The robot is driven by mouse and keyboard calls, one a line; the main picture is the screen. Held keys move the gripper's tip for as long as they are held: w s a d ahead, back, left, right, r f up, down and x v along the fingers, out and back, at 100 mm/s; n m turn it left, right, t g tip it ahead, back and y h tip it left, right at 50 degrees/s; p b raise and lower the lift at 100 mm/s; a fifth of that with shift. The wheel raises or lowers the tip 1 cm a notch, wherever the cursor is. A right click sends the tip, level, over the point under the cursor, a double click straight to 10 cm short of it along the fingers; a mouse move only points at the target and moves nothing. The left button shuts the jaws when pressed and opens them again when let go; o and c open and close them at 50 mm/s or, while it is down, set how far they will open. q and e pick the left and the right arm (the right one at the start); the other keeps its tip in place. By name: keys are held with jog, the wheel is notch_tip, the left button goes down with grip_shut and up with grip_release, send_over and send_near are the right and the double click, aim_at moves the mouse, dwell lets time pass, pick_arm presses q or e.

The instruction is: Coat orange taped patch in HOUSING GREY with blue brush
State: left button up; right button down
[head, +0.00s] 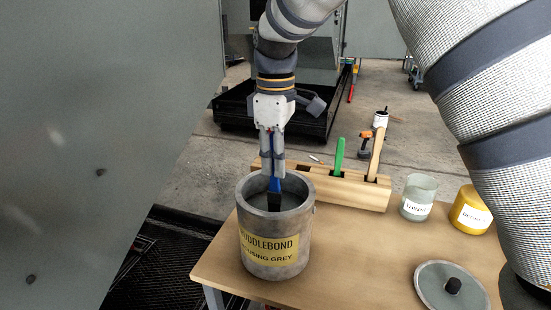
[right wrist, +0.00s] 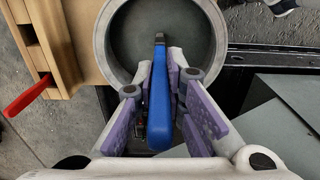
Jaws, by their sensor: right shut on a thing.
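The grey metal pot (head: 274,262) has a yellow label reading "HOUSING GREY" and stands open near the table's left end, with grey paint inside. My right gripper (head: 275,172) is above its mouth, pointing down, shut on the blue brush (head: 275,184). The brush's dark head is inside the pot's mouth; I cannot tell whether it touches the paint. In the right wrist view, the blue handle (right wrist: 159,110) sits between the finger pads with the pot's rim (right wrist: 102,45) around the brush's far end. My left gripper and the orange taped patch are not in view.
A glass jar (head: 418,197), a yellow tin (head: 468,212) and a knobbed lid (head: 430,284) stand on the right. A large grey panel (head: 100,120) fills the left. The table's middle is clear.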

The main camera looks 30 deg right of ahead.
jog(key=shift+f, duration=0.6)
dwell(1.4)
jog(key=shift+r, duration=3.6)
